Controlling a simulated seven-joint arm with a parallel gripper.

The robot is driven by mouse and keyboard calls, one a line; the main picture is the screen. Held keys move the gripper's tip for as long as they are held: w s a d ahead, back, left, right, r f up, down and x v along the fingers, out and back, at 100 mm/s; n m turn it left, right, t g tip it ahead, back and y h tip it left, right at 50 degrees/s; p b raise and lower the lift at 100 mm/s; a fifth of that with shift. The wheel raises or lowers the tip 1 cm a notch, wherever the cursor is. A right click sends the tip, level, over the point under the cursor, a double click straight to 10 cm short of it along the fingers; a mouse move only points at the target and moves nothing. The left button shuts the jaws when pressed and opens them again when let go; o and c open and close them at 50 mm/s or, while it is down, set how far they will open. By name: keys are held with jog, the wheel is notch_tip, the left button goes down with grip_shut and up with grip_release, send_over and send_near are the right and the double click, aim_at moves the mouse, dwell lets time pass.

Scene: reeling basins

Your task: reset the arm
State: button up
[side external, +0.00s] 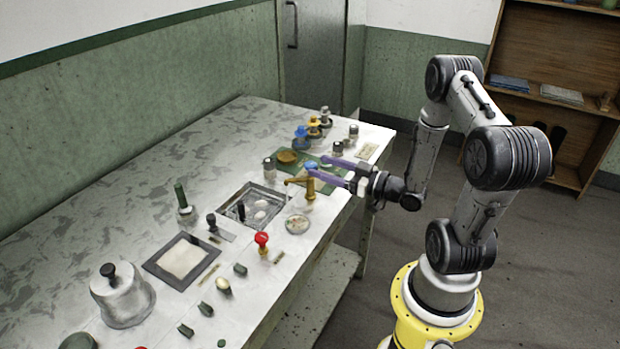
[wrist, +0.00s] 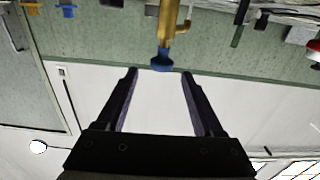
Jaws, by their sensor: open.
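My gripper (side external: 316,166) is open and empty at the right edge of the worktable (side external: 130,185), with its two purple-sided fingers pointing over the table. Its fingers also show in the wrist view (wrist: 158,76), spread apart with nothing held. A brass tap (side external: 311,189) stands by the fingers in the side view. In the wrist view the brass tap (wrist: 167,25) with a blue end (wrist: 161,60) shows beyond and between the fingertips. I cannot tell whether a finger touches it.
A sunken basin (side external: 232,207) and a glass dish (side external: 298,224) are close by. Knobbed blue and yellow pieces (side external: 314,127) stand behind. A red-topped knob (side external: 262,240), a framed pad (side external: 182,257) and a metal bell-shaped lid (side external: 122,298) are nearer.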

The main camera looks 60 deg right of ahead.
jog(key=w+d+r+n+g+h, duration=0.1)
jog(key=w+r+n+g, duration=0.15)
jog(key=w+r, duration=0.35)
notch_tip(320, 180, up, 6)
jog(key=s+a+m+g+h, duration=0.2)
jog(key=a+g+h, duration=0.1)
jog(key=g, duration=0.1)
jog(key=s+a+r+g+y, duration=0.1)
jog(key=s+a+g+y, duration=0.1)
jog(key=s+a, duration=0.6)
jog(key=s+a+r+g+y, duration=0.1)
jog(key=s+a+g, duration=0.3)
jog(key=s, duration=0.9)
jog(key=a+m+y, duration=0.1)
jog(key=a, duration=0.2)
jog(key=shift+a, duration=0.4)
